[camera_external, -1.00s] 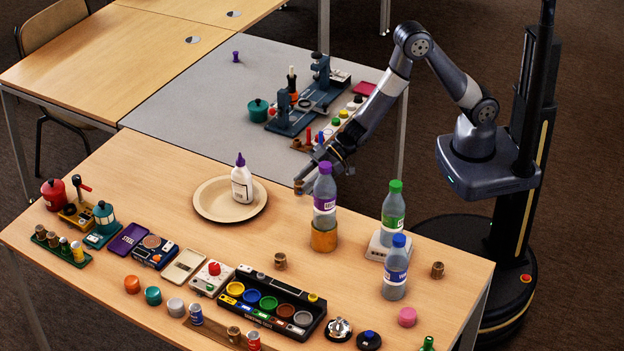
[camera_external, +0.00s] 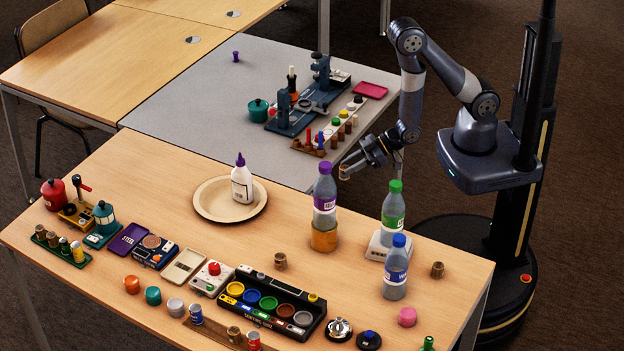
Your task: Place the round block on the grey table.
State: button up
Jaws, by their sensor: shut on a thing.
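My gripper (camera_external: 352,167) is shut on a small tan-brown block (camera_external: 344,173), held in the air. Fingers cover most of the block, so I cannot make out its full shape; it may be the round block. The gripper is above and right of the purple-capped bottle, near the gap between the tables. The grey table (camera_external: 190,120) stands behind the wooden table (camera_external: 130,215). Its left part and front strip are bare.
On the grey table are a blue fixture (camera_external: 290,122), a teal pot (camera_external: 258,110), a peg board (camera_external: 335,135), a pink tray (camera_external: 370,90) and a small purple piece (camera_external: 235,57).

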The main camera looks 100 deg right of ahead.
jog(key=w+d+r+m+g+h, duration=0.1)
jog(key=w+d+r+m+h, duration=0.3)
jog(key=w+d, duration=0.45)
jog(key=w+d+r+m+g+h, duration=0.2)
jog(key=w+d+r+m+h, duration=0.25)
jog(key=w, duration=0.75)
jog(key=shift+n+y, duration=0.45)
notch_tip(320, 180, down, 11)
jog(key=shift+d+r+b, duration=0.1)
jog(key=shift+b, duration=0.7)
jog(key=o, duration=0.9)
jog(key=shift+o, duration=0.2)
